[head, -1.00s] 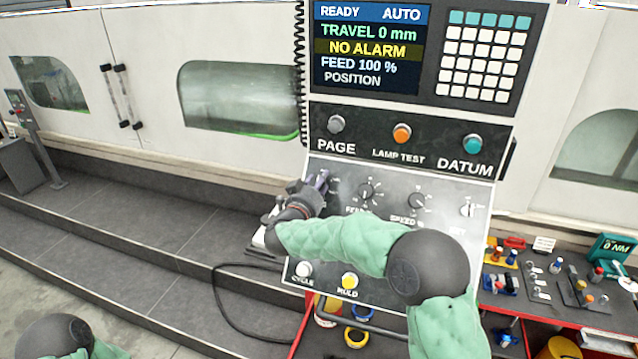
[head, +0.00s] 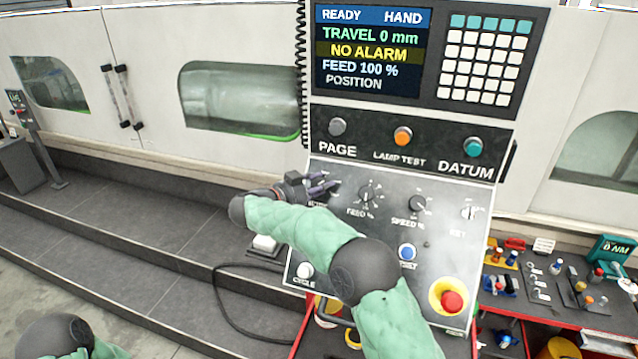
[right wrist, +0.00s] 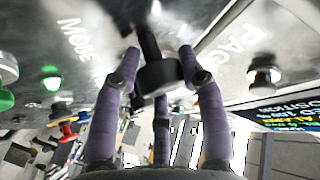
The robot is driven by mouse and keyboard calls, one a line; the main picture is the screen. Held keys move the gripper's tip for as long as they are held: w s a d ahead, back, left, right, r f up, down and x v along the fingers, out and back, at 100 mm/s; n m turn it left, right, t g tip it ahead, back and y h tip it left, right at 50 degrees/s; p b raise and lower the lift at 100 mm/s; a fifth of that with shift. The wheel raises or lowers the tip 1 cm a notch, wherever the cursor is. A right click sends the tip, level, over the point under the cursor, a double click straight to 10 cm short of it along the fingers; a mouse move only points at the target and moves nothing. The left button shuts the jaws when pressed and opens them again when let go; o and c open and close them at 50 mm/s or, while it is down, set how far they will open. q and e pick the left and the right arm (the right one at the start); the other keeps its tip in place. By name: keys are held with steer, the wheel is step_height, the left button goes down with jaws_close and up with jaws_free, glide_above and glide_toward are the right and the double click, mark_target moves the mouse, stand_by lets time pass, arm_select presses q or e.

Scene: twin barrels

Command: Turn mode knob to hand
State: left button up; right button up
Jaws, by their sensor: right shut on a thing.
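My right gripper (head: 322,186) is at the left side of the sloping control panel (head: 440,255), over the spot left of the feed knob. In the right wrist view its purple fingers (right wrist: 160,58) are closed around the dark mode knob (right wrist: 158,74), beside the printed word MODE. In the head view the mode knob is hidden behind the fingers. The display (head: 370,50) reads READY, HAND, TRAVEL 0 mm, NO ALARM. My left gripper is out of view; only part of that arm shows at the bottom left.
The feed knob (head: 367,196), speed knob (head: 418,204) and key switch (head: 468,212) sit right of my gripper. The page button (head: 337,127) is above it. A red emergency button (head: 452,301) is low on the panel. A tool cart (head: 545,285) stands at the right.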

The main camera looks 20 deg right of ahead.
steer(key=shift+d+r+m+g+p, duration=0.1)
steer(key=shift+r+m+g+p, duration=0.1)
steer(key=shift+r+m+g, duration=0.35)
steer(key=shift+d+r+m+g+p, duration=0.15)
steer(key=shift+m+g+p, duration=0.1)
steer(key=shift+m, duration=0.6)
steer(key=shift+a, duration=0.1)
steer(key=o, duration=1)
steer(key=shift+o, duration=0.6)
steer(key=shift+f, duration=0.4)
steer(key=shift+a, duration=0.15)
